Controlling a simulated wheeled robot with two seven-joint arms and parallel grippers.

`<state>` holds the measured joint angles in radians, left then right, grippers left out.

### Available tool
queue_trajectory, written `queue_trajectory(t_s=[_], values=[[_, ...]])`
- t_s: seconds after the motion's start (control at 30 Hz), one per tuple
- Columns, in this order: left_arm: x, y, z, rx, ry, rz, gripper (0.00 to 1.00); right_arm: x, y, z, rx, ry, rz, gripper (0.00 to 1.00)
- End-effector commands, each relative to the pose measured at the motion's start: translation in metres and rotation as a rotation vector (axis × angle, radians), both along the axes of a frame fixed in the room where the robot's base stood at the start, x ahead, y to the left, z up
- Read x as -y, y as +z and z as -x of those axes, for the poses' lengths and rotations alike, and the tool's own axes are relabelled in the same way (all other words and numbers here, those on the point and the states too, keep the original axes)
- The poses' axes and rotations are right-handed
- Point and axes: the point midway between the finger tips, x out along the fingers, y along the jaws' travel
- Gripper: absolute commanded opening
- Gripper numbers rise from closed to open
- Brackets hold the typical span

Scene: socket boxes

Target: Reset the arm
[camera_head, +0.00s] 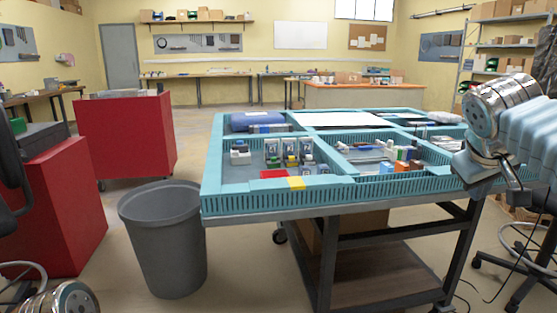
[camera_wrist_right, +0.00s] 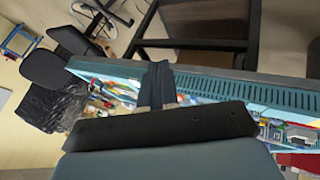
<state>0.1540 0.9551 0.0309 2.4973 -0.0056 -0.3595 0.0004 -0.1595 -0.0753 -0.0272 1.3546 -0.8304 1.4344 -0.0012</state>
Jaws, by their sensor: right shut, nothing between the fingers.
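My right arm comes in from the right in the head view. Its gripper (camera_head: 486,180) is at the right end of the blue-green divided tray table (camera_head: 330,190), close to its front right corner. In the right wrist view the dark fingers (camera_wrist_right: 157,86) are together with nothing between them, and the tray's slotted edge (camera_wrist_right: 250,93) shows behind them. Only a metallic piece of my left arm (camera_head: 70,300) shows at the bottom left of the head view; its gripper is out of view.
The tray's compartments hold small socket boxes (camera_head: 272,152) and other small parts. A grey bin (camera_head: 165,240) stands left of the table, with red cabinets (camera_head: 55,215) farther left. A shelf rack (camera_head: 490,45) stands at the back right. Open floor lies behind the bin.

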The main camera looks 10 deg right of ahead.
Motion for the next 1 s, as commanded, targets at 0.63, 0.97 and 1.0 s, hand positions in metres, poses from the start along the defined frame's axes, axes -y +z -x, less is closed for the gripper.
queue_trajectory(t_s=[0.63, 0.97, 1.0], values=[[0.0, 0.0, -0.001, 0.002, 0.001, 0.0, 0.43, -0.063, -0.112, -0.079, -0.082, 0.197, -0.073, 0.0], [0.0, 0.0, -0.001, 0.002, 0.001, 0.0, 0.43, -0.159, -0.299, -0.115, -0.192, 0.369, -0.301, 0.0], [0.0, 0.0, -0.001, 0.002, 0.001, 0.0, 0.43, -0.173, -0.327, -0.112, -0.206, 0.38, -0.343, 0.0]])
